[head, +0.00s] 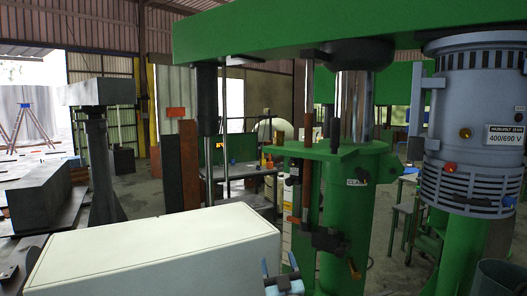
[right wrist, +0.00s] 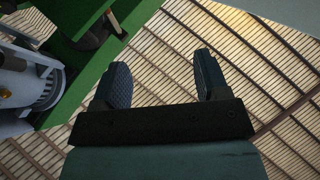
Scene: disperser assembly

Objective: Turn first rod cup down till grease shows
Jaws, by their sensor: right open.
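The green disperser (head: 345,210) stands right of centre in the head view, with a bright steel column (head: 354,100) under its green top beam (head: 300,30). Slim upright rods hang left of the column, one with a black sleeve (head: 207,100). I cannot tell which small part is the first rod cup, and no grease can be made out. My right gripper (head: 279,263) is low in front of the machine, open and empty. In the right wrist view its dark fingers (right wrist: 164,82) point toward the roof.
A pale box (head: 150,250) fills the lower left foreground. The grey motor (head: 472,120) hangs at the right, and shows at the left in the right wrist view (right wrist: 30,85). A grey pedestal (head: 100,150) stands at the left. Some floor between is clear.

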